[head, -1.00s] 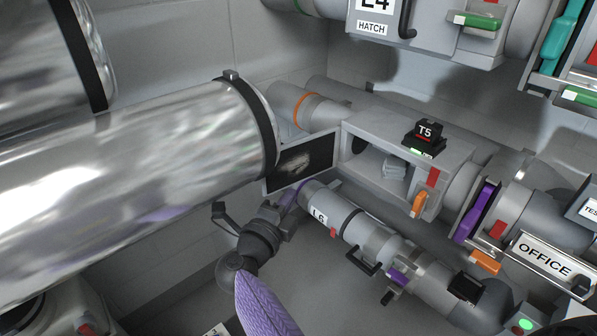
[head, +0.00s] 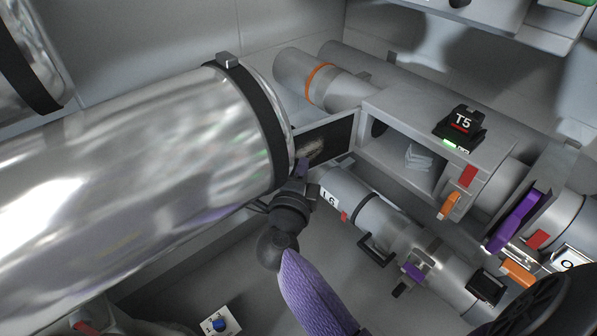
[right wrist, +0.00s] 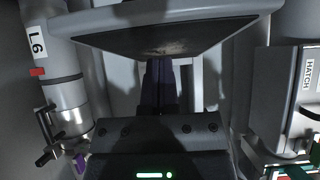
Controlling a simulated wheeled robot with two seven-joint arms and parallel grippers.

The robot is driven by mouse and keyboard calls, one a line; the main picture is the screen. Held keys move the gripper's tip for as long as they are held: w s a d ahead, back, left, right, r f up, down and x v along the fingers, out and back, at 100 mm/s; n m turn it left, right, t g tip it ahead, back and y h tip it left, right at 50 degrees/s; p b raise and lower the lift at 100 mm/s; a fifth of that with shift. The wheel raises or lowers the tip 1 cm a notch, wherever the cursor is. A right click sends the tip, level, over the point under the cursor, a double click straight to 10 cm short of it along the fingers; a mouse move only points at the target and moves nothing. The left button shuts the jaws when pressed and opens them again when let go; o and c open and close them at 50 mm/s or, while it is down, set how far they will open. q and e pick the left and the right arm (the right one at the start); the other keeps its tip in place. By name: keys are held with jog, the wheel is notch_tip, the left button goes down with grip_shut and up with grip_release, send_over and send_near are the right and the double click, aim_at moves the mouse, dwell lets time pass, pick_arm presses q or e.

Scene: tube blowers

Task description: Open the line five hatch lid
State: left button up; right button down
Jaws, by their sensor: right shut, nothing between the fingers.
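The line five hatch is the grey box marked T5 (head: 412,125) in the head view. Its front opening shows, with pale folded sheets (head: 418,157) inside. The lid (head: 335,138) stands swung out at the opening's left side, its dark smudged inner face toward me. In the right wrist view the lid (right wrist: 200,37) spans the top. My right gripper (head: 302,168) is shut and empty, its purple fingers at the lid's lower left part in the head view. In the wrist view the fingertips (right wrist: 160,62) meet the lid's lower edge; I cannot tell whether they touch. My left gripper is out of view.
A large shiny metal cylinder (head: 150,185) lies close to the left of the gripper and the lid. The L6 tube (head: 385,220) with black handles runs below the box.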

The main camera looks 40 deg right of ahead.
jog(key=shift+w, duration=0.3)
jog(key=shift+w, duration=2.1)
